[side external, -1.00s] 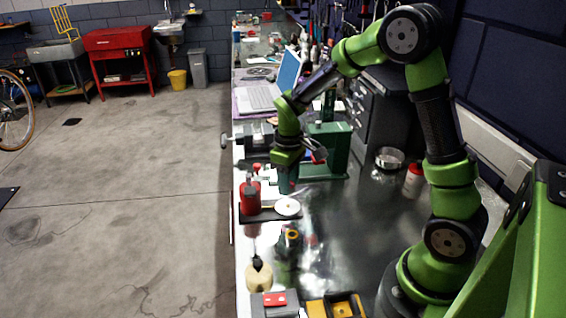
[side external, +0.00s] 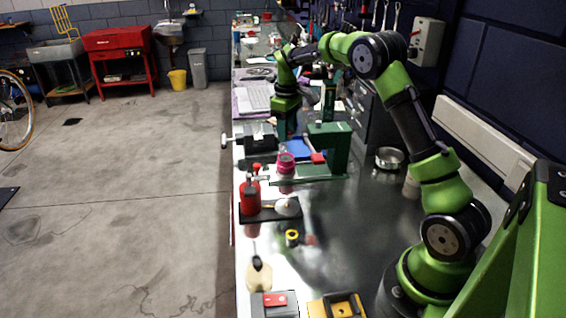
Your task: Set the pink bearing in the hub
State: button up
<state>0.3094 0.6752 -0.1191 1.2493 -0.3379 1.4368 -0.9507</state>
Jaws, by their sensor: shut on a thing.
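A magenta-pink round part (side external: 286,162) with a paler top stands at the front left of the green bench press (side external: 330,150). It looks like the hub, but I cannot tell for sure at this size. My gripper (side external: 286,138) points down just above and behind it in the picture. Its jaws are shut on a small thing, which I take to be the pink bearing. The bearing is not clearly visible between the fingers. I cannot tell whether it touches the part below.
A red bottle (side external: 250,197) and a pale round piece (side external: 288,206) stand on a black tray (side external: 262,216). A yellow-black ring (side external: 292,238) lies in front. A metal bowl (side external: 389,157) is at right, a vise (side external: 255,135) at left.

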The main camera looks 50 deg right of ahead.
aim_at(287, 159)
jog(key=shift+a+f, duration=0.1)
jog(key=shift+f, duration=2.7)
jog(key=shift+s+f, duration=0.1)
jog(key=shift+f, duration=0.4)
jog(key=o, duration=0.9)
notch_tip(287, 159, up, 11)
